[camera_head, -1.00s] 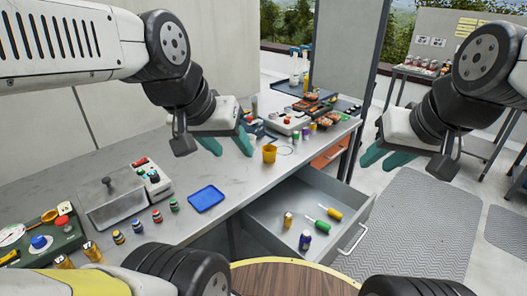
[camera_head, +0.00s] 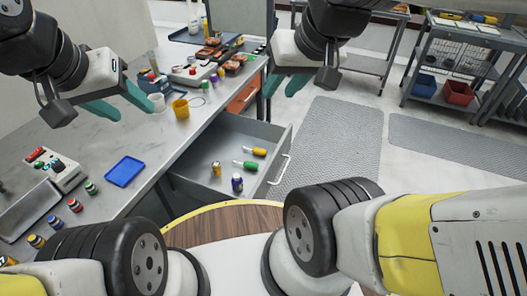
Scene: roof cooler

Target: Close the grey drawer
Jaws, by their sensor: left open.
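The grey drawer (camera_head: 270,140) stands pulled out under the right part of the workbench, with a pale bar handle (camera_head: 281,170) on its front. My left gripper (camera_head: 122,104) is open and empty above the bench, left of the drawer. My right gripper (camera_head: 283,78) is above and beyond the drawer's far end, apart from it. Its green fingers look spread, with nothing between them.
The bench top (camera_head: 90,140) holds a blue tray (camera_head: 124,171), a yellow cup (camera_head: 180,108) and several small jars. An orange drawer (camera_head: 243,94) is beyond the grey one. A floor mat (camera_head: 335,150) lies right of the drawer. A shelf rack (camera_head: 450,70) stands at the far right.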

